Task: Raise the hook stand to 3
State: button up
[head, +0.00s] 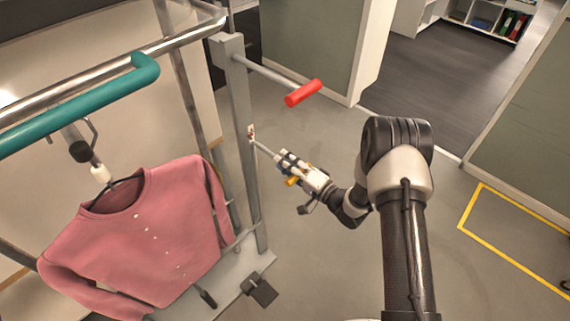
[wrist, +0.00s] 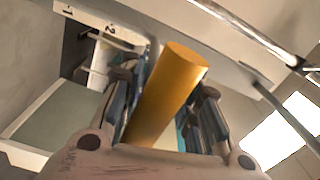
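The hook stand's grey upright post (head: 244,140) stands at the middle left of the head view. A thin rod runs from the post to my gripper (head: 288,160). In the wrist view an orange cylindrical handle (wrist: 165,95) lies between the two fingers of my gripper (wrist: 168,115); its end also shows below the gripper in the head view (head: 292,181). Whether both fingers press on it is unclear. A white plate marked 1 and 2 (wrist: 95,20) with slots shows at the top left of the wrist view; no mark 3 is visible.
A red-handled bar (head: 303,93) juts right from the post's top. A black pedal (head: 260,290) sits by the base.

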jog(key=v, duration=1.1)
jog(key=shift+s+d+f, duration=0.2)
jog(key=shift+s+f, duration=0.05)
jog(key=shift+f, duration=0.05)
